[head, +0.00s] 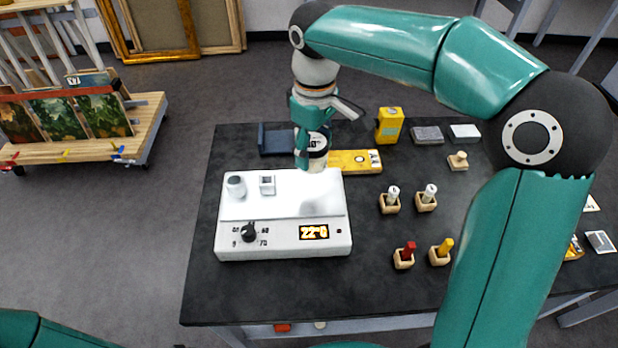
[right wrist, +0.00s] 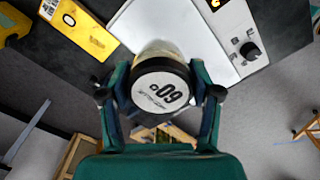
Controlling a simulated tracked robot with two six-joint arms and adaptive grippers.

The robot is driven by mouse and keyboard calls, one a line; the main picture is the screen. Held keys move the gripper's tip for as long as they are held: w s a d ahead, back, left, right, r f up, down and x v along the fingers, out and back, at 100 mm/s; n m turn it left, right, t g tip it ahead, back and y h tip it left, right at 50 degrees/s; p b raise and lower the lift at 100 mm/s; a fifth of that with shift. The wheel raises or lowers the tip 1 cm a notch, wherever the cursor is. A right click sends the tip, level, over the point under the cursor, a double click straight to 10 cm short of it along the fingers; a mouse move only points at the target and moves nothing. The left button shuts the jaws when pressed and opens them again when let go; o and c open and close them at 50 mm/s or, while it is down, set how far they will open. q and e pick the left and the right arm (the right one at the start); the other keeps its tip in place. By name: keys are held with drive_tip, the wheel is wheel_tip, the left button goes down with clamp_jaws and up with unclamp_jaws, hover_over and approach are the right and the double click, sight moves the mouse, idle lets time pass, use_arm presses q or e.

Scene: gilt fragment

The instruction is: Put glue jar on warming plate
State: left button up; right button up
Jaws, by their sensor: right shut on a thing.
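The glue jar (head: 318,164) is held in my right gripper (head: 308,148), above or at the back right part of the white warming plate (head: 283,212). In the right wrist view the jar (right wrist: 160,92) shows its dark-rimmed lid with a white label marked 60, between the two fingers. Whether the jar's base touches the plate cannot be told. The plate has a dial at the front left and a lit display reading about 22. A white cup and a small square piece stand at its back left. My left gripper is out of view.
A yellow block (head: 355,161) lies just behind the plate, with a yellow box (head: 389,125) further back. Several small wooden holders with white, red and yellow pieces stand to the right on the dark table (head: 330,285). The table's front is clear.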

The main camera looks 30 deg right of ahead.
sight(314, 142)
drive_tip(key=shift+f, duration=4)
drive_tip(key=shift+f, duration=0.15)
drive_tip(key=o, duration=1.3)
wheel_tip(314, 142, up, 12)
drive_tip(key=shift+r+p, duration=0.15)
drive_tip(key=shift+p, duration=0.15)
